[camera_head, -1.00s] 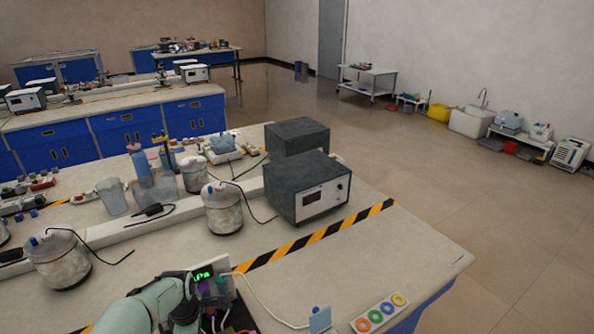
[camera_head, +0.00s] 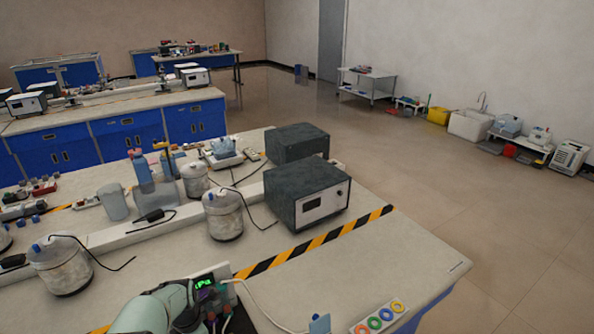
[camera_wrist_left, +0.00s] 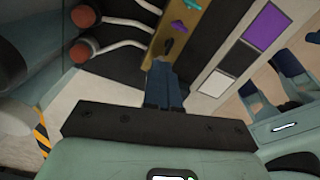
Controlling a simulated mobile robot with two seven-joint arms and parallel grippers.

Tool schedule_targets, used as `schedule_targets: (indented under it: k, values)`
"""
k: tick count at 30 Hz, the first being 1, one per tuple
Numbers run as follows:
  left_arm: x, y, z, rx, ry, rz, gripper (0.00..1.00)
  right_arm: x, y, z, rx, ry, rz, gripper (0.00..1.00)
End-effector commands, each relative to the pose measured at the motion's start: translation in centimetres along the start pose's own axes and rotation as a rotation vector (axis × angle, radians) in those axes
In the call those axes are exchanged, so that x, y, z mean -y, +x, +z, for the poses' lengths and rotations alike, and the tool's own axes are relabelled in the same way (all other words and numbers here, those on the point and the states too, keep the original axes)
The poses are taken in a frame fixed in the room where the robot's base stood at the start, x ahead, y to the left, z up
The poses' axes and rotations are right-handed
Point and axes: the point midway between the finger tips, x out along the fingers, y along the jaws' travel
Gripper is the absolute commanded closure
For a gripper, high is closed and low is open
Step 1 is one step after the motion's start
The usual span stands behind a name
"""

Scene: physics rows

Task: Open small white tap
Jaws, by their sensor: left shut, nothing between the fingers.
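My left gripper (camera_wrist_left: 164,88) is shut and empty in the left wrist view. Its dark fingertips are close to a small dark fitting (camera_wrist_left: 169,45) on a tan strip; whether they touch is unclear. Small purple pieces (camera_wrist_left: 179,27) sit farther along the strip. I cannot make out a small white tap for certain; a plain white square (camera_wrist_left: 217,83) lies to the right of the fingers. In the head view my left arm comes in at the bottom beside a small box with a green display (camera_head: 204,281), and its gripper is hidden. My right gripper is not in view.
White curved tubes with reddish ends (camera_wrist_left: 80,51) lie left of the fingers. In the head view a dark instrument box (camera_head: 306,194) and a grey-white canister (camera_head: 222,214) stand behind my arm. Coloured rings (camera_head: 375,322) lie near the bench's front edge.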

Motion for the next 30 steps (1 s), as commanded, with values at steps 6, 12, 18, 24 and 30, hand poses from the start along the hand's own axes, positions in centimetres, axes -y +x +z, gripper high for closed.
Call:
schedule_targets:
  k: [6, 12, 18, 24, 30]
  values:
    - [0.0, 0.1, 0.0, 0.000, 0.002, 0.000, 0.86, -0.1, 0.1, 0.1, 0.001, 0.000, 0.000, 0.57]
    - [0.0, -0.2, 0.0, 0.000, 0.004, 0.000, 0.86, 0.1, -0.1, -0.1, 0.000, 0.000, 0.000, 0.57]
    - [-0.1, -1.9, 0.1, 0.002, 0.004, 0.003, 0.86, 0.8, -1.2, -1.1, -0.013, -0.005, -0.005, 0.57]
    - [-0.1, -3.5, 0.1, 0.003, 0.006, 0.003, 0.86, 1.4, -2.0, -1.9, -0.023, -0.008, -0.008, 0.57]
    - [-0.1, -5.0, 0.1, 0.003, 0.004, 0.002, 0.86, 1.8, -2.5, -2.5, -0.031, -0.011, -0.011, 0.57]
